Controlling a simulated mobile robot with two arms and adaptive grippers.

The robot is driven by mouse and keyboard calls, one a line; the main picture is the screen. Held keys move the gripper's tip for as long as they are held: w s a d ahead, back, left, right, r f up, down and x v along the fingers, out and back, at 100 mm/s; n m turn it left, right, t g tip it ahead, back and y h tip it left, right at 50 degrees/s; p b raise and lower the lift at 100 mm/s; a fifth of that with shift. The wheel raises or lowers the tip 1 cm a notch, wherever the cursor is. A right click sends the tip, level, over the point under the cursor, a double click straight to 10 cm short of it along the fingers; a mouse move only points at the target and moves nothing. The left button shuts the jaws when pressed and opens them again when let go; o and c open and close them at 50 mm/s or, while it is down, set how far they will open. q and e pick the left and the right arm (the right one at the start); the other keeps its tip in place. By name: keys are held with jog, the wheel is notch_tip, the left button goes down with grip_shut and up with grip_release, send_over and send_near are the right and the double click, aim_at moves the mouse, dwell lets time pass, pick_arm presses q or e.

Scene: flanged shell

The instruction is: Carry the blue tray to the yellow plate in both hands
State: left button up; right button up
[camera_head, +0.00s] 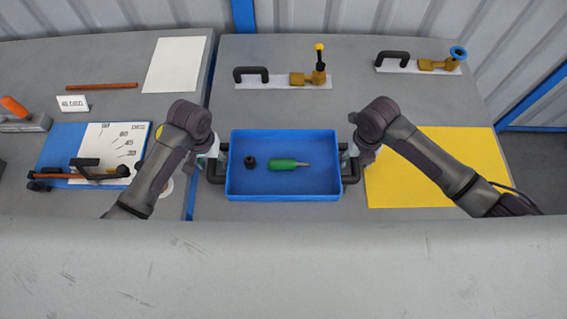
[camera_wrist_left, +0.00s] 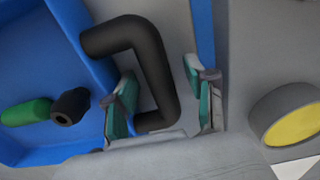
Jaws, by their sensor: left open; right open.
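The blue tray (camera_head: 285,190) sits on the grey table in the middle of the head view, with a black handle on each short side. Inside it lie a green-handled tool (camera_head: 284,165) and a small black part (camera_head: 250,162). My left gripper (camera_head: 213,160) is open at the left handle; in the left wrist view its fingers (camera_wrist_left: 165,100) stand on either side of the black handle (camera_wrist_left: 150,65), apart from each other. My right gripper (camera_head: 348,158) is open at the right handle (camera_head: 351,170), partly hidden by its arm. The yellow plate (camera_head: 410,180) lies flat to the right, partly under my right arm.
Two white bases with black handles and brass fittings (camera_head: 310,80) (camera_head: 440,64) stand behind the tray. On the left table are a blue board with a dial (camera_head: 60,145), a white sheet (camera_head: 175,65) and a brown rod (camera_head: 101,86). A gap with a blue edge separates the tables.

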pick_arm(q)
grip_shut()
pick_arm(e)
grip_shut()
jog(key=shift+r, duration=0.1)
